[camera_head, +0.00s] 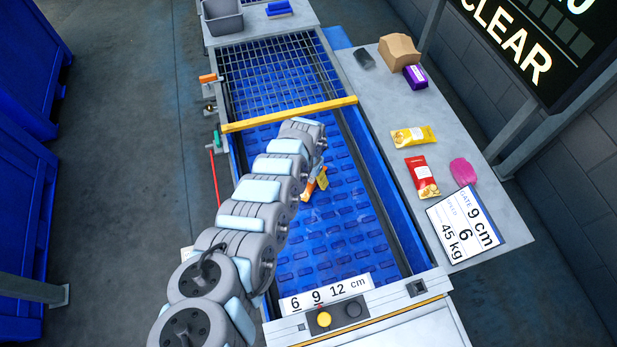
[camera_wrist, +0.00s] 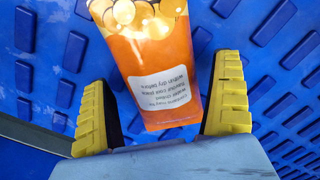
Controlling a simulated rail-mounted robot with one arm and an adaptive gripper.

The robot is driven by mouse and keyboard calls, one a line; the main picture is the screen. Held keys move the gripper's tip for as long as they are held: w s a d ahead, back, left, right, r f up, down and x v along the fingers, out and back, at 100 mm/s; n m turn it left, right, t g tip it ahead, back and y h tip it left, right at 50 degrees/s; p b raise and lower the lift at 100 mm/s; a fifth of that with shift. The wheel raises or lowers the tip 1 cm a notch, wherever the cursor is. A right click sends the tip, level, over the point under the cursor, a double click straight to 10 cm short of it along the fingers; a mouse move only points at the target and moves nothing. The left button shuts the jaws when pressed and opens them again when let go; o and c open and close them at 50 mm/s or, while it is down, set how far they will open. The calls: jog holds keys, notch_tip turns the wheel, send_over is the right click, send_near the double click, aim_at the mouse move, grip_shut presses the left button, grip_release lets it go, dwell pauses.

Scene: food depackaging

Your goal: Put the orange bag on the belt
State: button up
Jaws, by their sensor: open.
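The orange bag (camera_wrist: 155,60) is in the wrist view, with coin-like yellow rounds at its top and a white label near its lower end. It is over the blue belt (camera_head: 340,235) and seems to rest on it. My gripper (camera_wrist: 160,95) is open, with one yellow finger on each side of the bag. A gap shows on the left; the right finger is very close to the bag's edge. In the head view my gripper (camera_head: 315,187) is low over the belt, and my arm partly hides the orange bag (camera_head: 307,190).
The grey side table (camera_head: 440,140) at the right holds a yellow bag (camera_head: 414,137), a red bag (camera_head: 422,177), a pink item (camera_head: 463,171), a purple pack (camera_head: 415,77) and a cardboard box (camera_head: 399,52).

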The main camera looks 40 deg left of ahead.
aim_at(309, 176)
notch_tip(309, 176, up, 5)
jog(key=shift+f+p, duration=0.1)
jog(key=shift+p, duration=0.6)
notch_tip(309, 176, up, 7)
jog(key=shift+p, duration=0.35)
